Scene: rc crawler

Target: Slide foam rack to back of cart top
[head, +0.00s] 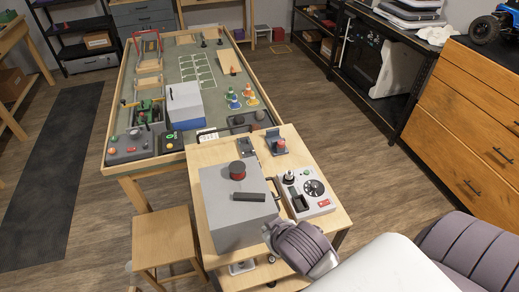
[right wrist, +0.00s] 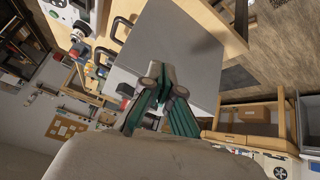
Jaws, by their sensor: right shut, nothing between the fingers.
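A large plain grey block (head: 235,207), which looks like the foam rack, stands on the light wooden cart top (head: 207,155), toward the near left. A red-and-black knob and a black bar show at its upper face. In the right wrist view the grey block (right wrist: 178,45) fills the upper middle. My right gripper (head: 269,233) is at the block's near right corner. Its fingers (right wrist: 164,88) are shut and empty, close in front of the grey face; I cannot tell whether they touch it. My left gripper is not in view.
A control box (head: 307,192) with a dial and joystick sits right of the block. A small blue-and-red device (head: 275,141) and a dark one (head: 246,147) are at the cart's far end. A crowded table (head: 113,172) adjoins it; a stool (head: 163,237) stands left.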

